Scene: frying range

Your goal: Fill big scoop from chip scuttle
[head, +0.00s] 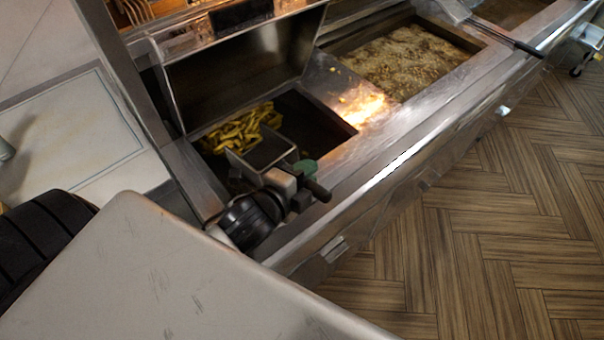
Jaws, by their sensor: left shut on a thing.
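The chip scuttle (335,127) is a dark recessed bin in the metal range, left of the fryer. Yellow chips (240,130) are heaped at its back left. The big scoop (262,153) is a metal scoop held low over the scuttle, just in front of the chips; its inside looks dark and I see no chips in it. My left gripper (299,181) is shut on the scoop's dark handle, a green part showing beside it. My arm hides the scuttle's front left corner. My right gripper is not in view.
A raised metal panel (245,70) stands behind the scuttle. A metal ledge (340,195) runs along the front. The wooden floor (500,220) is clear.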

